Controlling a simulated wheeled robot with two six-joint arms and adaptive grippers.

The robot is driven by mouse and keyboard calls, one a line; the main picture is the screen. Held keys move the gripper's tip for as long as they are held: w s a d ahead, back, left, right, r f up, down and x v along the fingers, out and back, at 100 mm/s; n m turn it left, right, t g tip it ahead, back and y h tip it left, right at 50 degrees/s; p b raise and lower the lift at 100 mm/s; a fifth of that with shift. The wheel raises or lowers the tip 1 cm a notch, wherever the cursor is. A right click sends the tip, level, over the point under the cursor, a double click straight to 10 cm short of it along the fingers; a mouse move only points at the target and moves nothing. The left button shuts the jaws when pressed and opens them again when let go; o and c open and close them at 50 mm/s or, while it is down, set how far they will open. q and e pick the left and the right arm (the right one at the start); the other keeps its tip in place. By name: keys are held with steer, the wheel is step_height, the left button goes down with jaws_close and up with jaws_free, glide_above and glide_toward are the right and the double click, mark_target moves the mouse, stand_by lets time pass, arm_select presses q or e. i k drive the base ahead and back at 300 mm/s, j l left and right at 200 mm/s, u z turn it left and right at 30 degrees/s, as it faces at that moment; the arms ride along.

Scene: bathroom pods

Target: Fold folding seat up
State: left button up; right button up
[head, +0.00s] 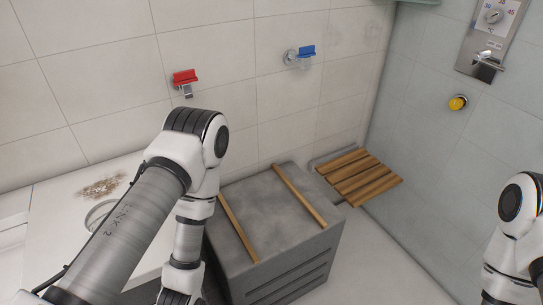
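The folding seat (358,177) is a slatted wooden seat on the wall at the back right corner. It is folded down, with its slats roughly level. My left arm comes in from the left and bends down in front of the grey box; its gripper is below the picture edge or hidden. My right arm shows only in part at the right edge, and its gripper is out of view. Neither arm touches the seat.
A grey box (290,250) with two wooden strips stands left of the seat. A white counter (50,215) with brown crumbs (101,187) is at left. Red (185,77) and blue (306,51) wall fittings, a yellow knob (458,103) and a shower panel (487,40) are on the walls.

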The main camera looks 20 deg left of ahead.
mark_target(357, 199)
steer(key=i+l+u, duration=0.25)
steer(key=l, duration=0.2)
steer(key=i+l+u, duration=0.2)
steer(key=l, duration=0.25)
steer(key=l+u, duration=0.25)
steer(key=l, duration=0.2)
steer(key=l+u, duration=0.2)
steer(key=l, duration=0.3)
steer(key=i, duration=0.05)
